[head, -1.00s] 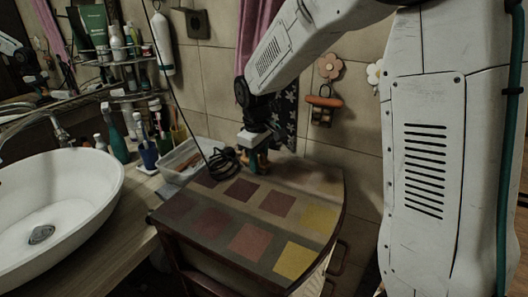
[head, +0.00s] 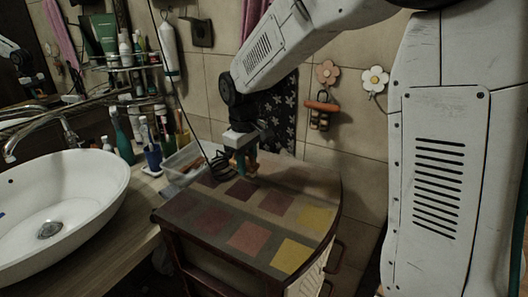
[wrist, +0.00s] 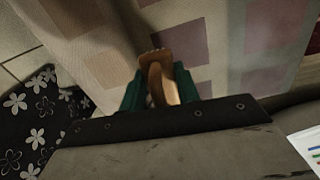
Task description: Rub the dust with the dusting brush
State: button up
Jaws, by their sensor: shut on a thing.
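My gripper (head: 243,167) is over the back part of the patterned cabinet top (head: 213,245). In the wrist view its green fingers (wrist: 158,88) are shut on the tan wooden dusting brush (wrist: 156,68). The brush sticks out past the fingers toward the cabinet top. I cannot tell whether it touches the surface, and its bristles are not clear. I cannot pick out the dust for certain against the coloured squares.
A white sink (head: 95,205) stands at the left. A dark flowered cloth (head: 277,110) hangs on the wall behind. The front of the cabinet top is clear.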

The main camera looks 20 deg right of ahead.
jog(key=shift+r, duration=2.35)
